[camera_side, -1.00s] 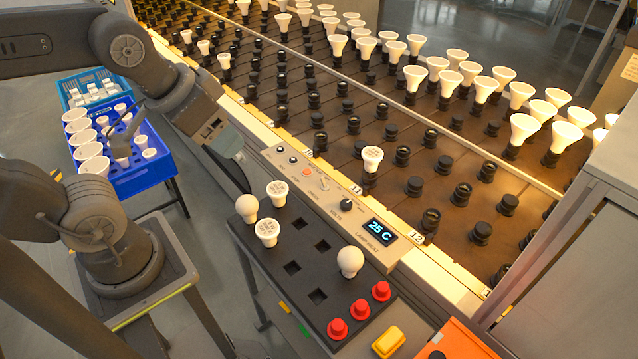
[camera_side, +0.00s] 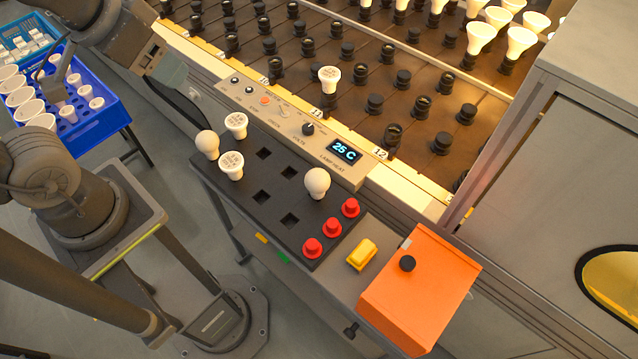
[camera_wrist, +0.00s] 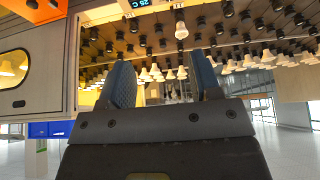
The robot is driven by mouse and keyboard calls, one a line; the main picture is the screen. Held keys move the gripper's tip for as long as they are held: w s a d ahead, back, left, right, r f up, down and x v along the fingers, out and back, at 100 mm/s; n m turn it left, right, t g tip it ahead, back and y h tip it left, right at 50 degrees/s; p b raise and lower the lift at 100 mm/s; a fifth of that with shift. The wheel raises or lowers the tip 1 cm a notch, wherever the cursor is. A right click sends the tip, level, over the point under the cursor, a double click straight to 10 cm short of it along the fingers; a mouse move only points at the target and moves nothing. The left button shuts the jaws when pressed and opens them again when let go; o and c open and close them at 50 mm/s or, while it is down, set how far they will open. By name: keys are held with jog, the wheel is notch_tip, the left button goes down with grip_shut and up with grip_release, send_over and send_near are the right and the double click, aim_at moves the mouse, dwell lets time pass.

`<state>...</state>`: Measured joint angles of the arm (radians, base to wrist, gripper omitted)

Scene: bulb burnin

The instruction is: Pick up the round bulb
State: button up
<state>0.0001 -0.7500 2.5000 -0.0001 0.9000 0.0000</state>
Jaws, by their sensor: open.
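Two round white bulbs stand in the black tray (camera_side: 275,224). One round bulb (camera_side: 207,143) is at its left corner, and the other round bulb (camera_side: 317,182) is nearer the right, close to the red buttons. Two flat-topped white bulbs (camera_side: 236,124) (camera_side: 231,165) stand beside the left one. My gripper (camera_side: 190,104) is up and left of the tray, beyond the left round bulb and apart from it. In the wrist view, my gripper (camera_wrist: 163,80) has two blue-grey fingers spread apart with nothing between them. I cannot make out the round bulbs in that view.
The control panel (camera_side: 284,128) reading 25 C borders the tray. Behind it is the socket rack (camera_side: 350,62), with one bulb (camera_side: 329,78) near its front edge. Red buttons (camera_side: 332,228), a yellow switch (camera_side: 361,254) and an orange box (camera_side: 420,290) lie right. A blue crate (camera_side: 95,118) holds bulbs.

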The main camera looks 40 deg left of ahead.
jog(key=shift+o, duration=0.3)
jog(key=o, duration=0.6)
jog(key=shift+c, duration=0.2)
jog(key=shift+w, duration=0.1)
jog(key=m+g, duration=0.3)
jog(key=m, duration=1.5)
send_over(315, 175)
jog(key=s, duration=0.3)
jog(key=s+f+x, duration=0.1)
jog(key=s+x, duration=0.1)
jog(key=x, duration=0.9)
jog(key=s+x, duration=0.3)
jog(key=x, duration=1.4)
jog(key=shift+w, duration=0.1)
jog(key=shift+x, duration=3.35)
